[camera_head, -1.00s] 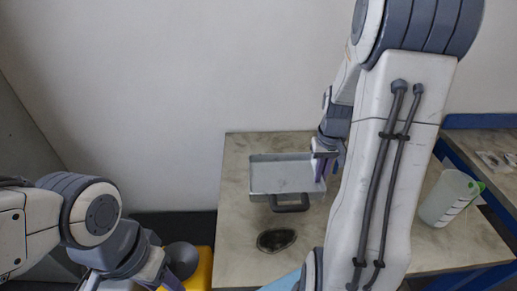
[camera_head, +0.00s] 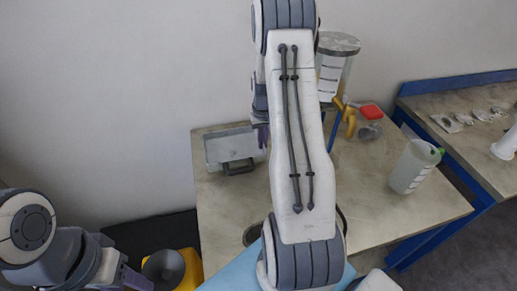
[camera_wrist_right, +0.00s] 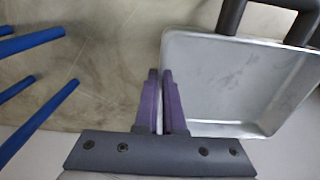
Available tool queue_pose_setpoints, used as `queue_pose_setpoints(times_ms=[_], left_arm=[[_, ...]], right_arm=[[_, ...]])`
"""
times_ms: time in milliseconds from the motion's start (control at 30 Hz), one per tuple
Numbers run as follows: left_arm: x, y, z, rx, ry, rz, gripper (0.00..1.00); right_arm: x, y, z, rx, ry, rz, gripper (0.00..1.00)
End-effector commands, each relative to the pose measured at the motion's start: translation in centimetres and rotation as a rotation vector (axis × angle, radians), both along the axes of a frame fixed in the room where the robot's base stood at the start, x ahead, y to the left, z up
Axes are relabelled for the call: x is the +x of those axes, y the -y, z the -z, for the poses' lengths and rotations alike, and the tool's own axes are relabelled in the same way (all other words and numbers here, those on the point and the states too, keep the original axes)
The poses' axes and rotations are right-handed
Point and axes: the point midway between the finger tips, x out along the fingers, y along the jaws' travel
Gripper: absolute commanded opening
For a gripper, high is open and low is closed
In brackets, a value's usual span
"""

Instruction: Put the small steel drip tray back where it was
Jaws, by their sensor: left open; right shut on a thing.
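The small steel drip tray (camera_head: 212,153) is a shallow square pan with a dark handle on its near side. It is over the back left corner of the table; I cannot tell whether it touches the top. My right gripper (camera_head: 262,138) is shut on the tray's right wall. In the right wrist view the purple fingers (camera_wrist_right: 164,100) pinch the wall, and the tray's empty inside (camera_wrist_right: 235,80) lies to their right. My left gripper (camera_head: 132,280) is open and empty at the lower left, away from the tray, partly cut off by the frame.
The worktable (camera_head: 225,205) has a dark patch (camera_head: 251,235), partly hidden by my right arm. A beaker (camera_head: 412,168), a red-topped item (camera_head: 370,112) and a clear vessel (camera_head: 336,72) stand to the right. A yellow container (camera_head: 188,270) is at the lower left. A second bench (camera_head: 465,140) is at right.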

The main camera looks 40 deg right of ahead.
Motion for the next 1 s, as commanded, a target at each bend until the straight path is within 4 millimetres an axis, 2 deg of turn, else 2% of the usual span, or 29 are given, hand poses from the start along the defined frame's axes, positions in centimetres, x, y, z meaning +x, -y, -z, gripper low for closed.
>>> queue_pose_setpoints(times_ms=[67,333,733,767,800,833,1000], left_arm=[[0.0,0.0,-0.2,0.0,0.0,0.0,0.5],[0.0,0.0,-1.3,0.0,0.0,0.0,0.5],[0.0,0.0,-0.9,0.0,0.0,0.0,0.5],[0.0,0.0,-0.9,0.0,0.0,0.0,0.5],[0.0,0.0,-1.0,0.0,0.0,0.0,0.5],[0.0,0.0,-1.0,0.0,0.0,0.0,0.5],[0.0,0.0,-1.0,0.0,0.0,0.0,0.5]], right_arm=[[0.3,0.0,0.3,0.0,-0.001,-0.001,0.0],[0.4,-0.2,3.8,0.002,-0.001,-0.004,0.0],[0.5,-0.3,4.5,-0.001,0.001,-0.006,0.0],[0.5,-0.3,4.6,0.0,0.0,-0.006,0.1],[0.5,-0.3,4.5,-0.001,0.001,-0.006,0.25],[0.5,-0.3,4.5,0.0,0.0,-0.006,0.36],[0.5,-0.3,4.5,0.0,0.0,-0.006,0.36]])
